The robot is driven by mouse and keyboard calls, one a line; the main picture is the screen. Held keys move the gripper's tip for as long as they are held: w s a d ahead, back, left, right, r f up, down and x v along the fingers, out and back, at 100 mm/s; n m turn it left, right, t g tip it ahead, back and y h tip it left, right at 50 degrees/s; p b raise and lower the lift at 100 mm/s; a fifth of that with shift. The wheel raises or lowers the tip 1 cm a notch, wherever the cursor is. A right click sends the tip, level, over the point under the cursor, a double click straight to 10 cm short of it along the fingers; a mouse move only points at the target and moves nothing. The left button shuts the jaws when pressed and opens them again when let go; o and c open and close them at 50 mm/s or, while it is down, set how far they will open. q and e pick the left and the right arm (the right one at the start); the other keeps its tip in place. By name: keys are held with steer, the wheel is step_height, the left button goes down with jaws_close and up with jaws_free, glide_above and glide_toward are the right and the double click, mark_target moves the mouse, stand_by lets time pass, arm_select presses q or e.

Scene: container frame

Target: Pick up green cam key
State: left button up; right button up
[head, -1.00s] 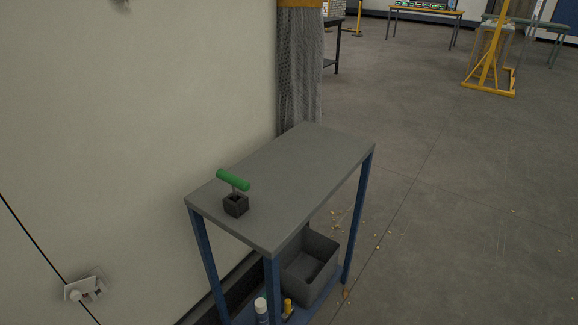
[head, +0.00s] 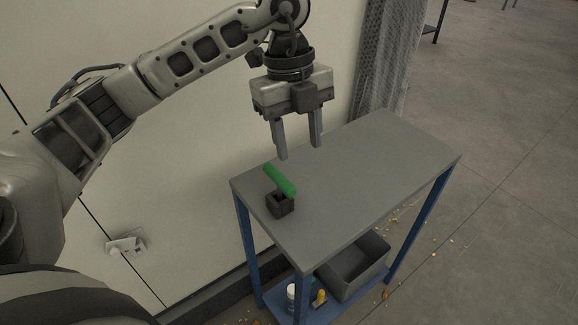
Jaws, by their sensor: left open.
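The green cam key (head: 280,180) has a green bar handle and stands in a small dark block (head: 280,206) near the near left corner of the grey table top (head: 350,180). Its shaft is mostly hidden below the handle. My left gripper (head: 299,152) is open and empty, fingers pointing down. In the picture it is just above and slightly right of the green handle, apart from it. My right gripper is not in view.
The table has blue legs and a lower shelf with a grey bin (head: 352,268), a white bottle (head: 292,296) and a yellow bottle (head: 320,297). A pale wall (head: 190,190) runs along the left. The rest of the table top is clear.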

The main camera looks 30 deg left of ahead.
mark_target(279, 175)
arm_select(q)
steer(key=w+a+r+n+y, duration=0.1)
steer(key=a+r+n+y, duration=0.1)
steer(key=a, duration=0.2)
steer(key=shift+t, duration=0.3)
step_height(279, 175, down, 9)
steer(key=shift+f, duration=0.2)
steer(key=shift+s+a+f+p, duration=0.1)
steer(key=shift+s+f+p, duration=0.1)
steer(key=shift+f, duration=1.35)
steer(key=shift+s+f+p, duration=0.1)
steer(key=shift+f+p, duration=0.05)
steer(key=shift+f, duration=1.4)
jaws_close()
